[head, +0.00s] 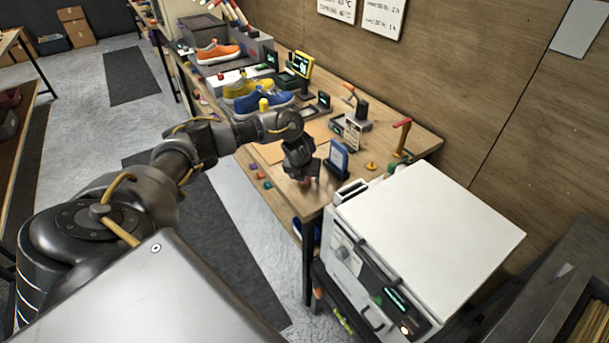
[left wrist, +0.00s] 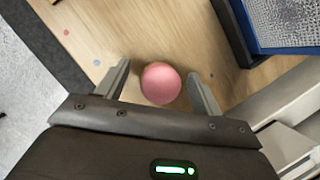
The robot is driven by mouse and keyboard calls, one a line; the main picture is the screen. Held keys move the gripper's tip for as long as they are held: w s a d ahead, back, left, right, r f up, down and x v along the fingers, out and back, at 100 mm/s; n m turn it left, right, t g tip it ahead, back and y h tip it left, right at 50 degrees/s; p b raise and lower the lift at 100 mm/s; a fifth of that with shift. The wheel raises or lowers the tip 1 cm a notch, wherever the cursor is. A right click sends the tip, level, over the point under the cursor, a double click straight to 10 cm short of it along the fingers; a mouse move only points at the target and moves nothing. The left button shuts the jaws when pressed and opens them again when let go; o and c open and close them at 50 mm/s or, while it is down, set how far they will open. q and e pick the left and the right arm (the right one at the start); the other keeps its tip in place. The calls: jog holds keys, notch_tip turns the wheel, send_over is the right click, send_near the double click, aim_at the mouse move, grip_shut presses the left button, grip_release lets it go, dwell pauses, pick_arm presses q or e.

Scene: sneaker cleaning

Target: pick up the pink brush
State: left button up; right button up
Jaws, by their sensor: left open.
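The pink brush shows in the left wrist view as a round pink top (left wrist: 160,83); its lower part is hidden beneath that top. My left gripper (left wrist: 159,71) is open, with one finger on each side of the pink top and a gap visible on both sides. In the head view my left gripper (head: 304,176) points down over the near end of the wooden workbench (head: 400,125), and the brush is mostly hidden there. My right gripper is in neither view.
A blue-framed stand (head: 338,158) stands close to the right of my left gripper. A white box-shaped machine (head: 430,220) is beyond the bench's near end. Blue (head: 265,104) and orange sneakers (head: 218,53) are farther back. Small colored pieces (head: 260,174) lie along the bench's left edge.

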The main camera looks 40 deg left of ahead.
pick_arm(q)
jog(key=c, duration=1.2)
jog(key=shift+w+r, duration=0.1)
jog(key=shift+r, duration=0.55)
jog(key=v, duration=0.4)
jog(key=shift+a, duration=0.1)
jog(key=s+d+r+p, duration=0.4)
jog(key=s+r, duration=0.4)
jog(key=s, duration=0.4)
jog(key=shift+p, duration=0.75)
